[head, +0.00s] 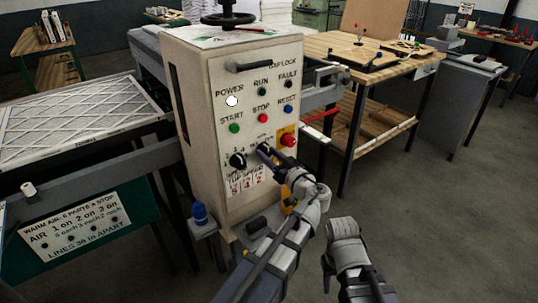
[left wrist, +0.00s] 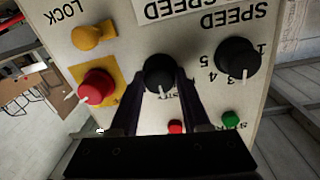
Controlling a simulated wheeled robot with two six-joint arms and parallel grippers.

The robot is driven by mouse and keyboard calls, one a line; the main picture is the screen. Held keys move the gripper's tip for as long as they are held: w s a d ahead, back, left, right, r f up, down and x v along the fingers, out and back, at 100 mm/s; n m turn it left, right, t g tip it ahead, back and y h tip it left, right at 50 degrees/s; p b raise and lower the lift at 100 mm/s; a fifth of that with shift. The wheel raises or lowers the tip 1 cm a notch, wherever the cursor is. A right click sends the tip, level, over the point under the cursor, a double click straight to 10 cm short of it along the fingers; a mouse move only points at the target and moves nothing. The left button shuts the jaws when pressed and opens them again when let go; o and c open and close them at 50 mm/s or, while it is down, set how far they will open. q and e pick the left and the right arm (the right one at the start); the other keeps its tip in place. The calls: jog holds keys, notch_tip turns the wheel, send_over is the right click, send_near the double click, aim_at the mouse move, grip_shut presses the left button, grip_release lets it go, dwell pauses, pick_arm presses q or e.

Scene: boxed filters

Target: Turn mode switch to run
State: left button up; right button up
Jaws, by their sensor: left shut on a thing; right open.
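The cream control cabinet (head: 205,55) carries two black knobs low on its front. The right-hand one, the mode switch (head: 264,147), is between the fingers of my left gripper (head: 270,155). In the left wrist view, the mode switch (left wrist: 159,70) sits between the two dark fingertips of my left gripper (left wrist: 158,85), which is shut on it. Its white pointer line points down in that upside-down picture. Its position labels are mostly hidden by the fingers. My right gripper (head: 342,230) is open and empty, away from the cabinet, over the floor.
A red button (head: 288,140) on a yellow plate is close on the right, with a yellow lock (left wrist: 94,36) nearby. Start, stop and reset buttons are above.

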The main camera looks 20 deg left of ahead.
pick_arm(q)
grip_shut()
jog(key=shift+m, duration=0.3)
jog(key=m, duration=0.4)
jog(key=shift+p, duration=0.3)
jog(key=shift+m, duration=2)
jog(key=shift+g, duration=0.3)
jog(key=o, duration=0.7)
grip_release()
jog(key=shift+d, duration=0.1)
